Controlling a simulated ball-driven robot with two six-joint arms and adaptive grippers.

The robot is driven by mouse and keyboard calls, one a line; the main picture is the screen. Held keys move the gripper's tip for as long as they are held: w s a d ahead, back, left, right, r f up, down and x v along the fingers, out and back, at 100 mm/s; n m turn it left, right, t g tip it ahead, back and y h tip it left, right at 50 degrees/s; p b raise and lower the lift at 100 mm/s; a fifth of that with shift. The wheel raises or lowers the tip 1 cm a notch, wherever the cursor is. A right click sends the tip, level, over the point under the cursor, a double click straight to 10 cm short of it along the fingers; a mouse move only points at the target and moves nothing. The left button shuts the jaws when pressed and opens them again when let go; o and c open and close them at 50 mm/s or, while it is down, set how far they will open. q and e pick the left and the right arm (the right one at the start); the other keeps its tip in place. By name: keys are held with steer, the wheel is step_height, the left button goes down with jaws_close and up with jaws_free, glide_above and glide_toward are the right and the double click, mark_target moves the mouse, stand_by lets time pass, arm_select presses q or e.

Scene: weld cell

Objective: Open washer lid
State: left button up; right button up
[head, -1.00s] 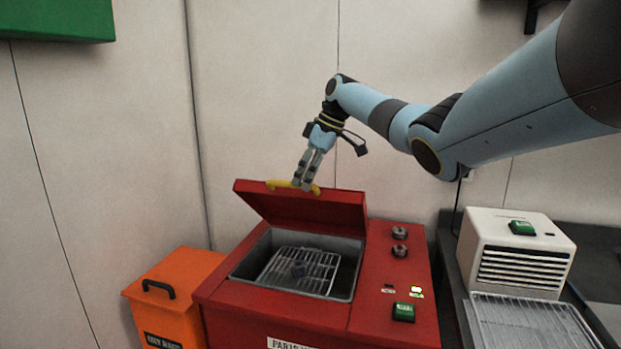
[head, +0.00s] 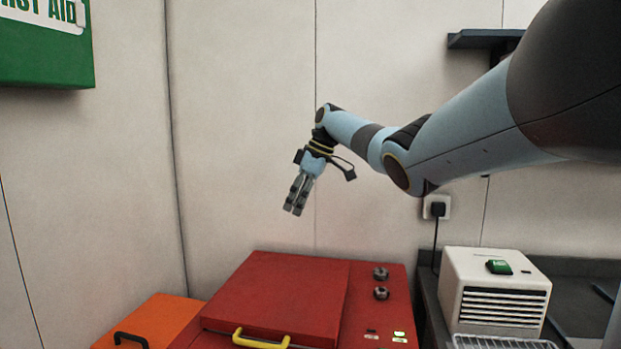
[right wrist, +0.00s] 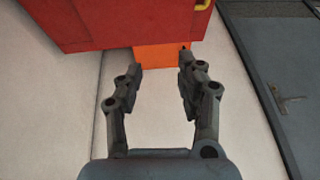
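The red washer (head: 390,322) stands at the bottom middle of the head view. Its red lid (head: 275,295) lies flat and shut over the basin, hiding the inside. The lid's yellow handle (head: 262,341) is at its front edge, and a bit of yellow handle (right wrist: 203,4) shows at the top of the right wrist view. My right gripper (head: 293,212) is above and behind the lid, apart from it, pointing down. In the right wrist view its fingers (right wrist: 160,70) are spread with nothing between them. My left gripper is in neither view.
An orange box (head: 150,322) with a black handle stands left of the washer. A white vented unit (head: 495,290) with a green button sits on the dark bench at right, a wire rack (head: 505,342) before it. A wall is close behind. A green first aid box (head: 45,50) hangs upper left.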

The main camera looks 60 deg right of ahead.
steer(key=s+d+r+p, duration=0.1)
steer(key=d+r, duration=0.3)
steer(key=r, duration=0.1)
stand_by(0.5)
steer(key=shift+p, duration=0.3)
stand_by(0.5)
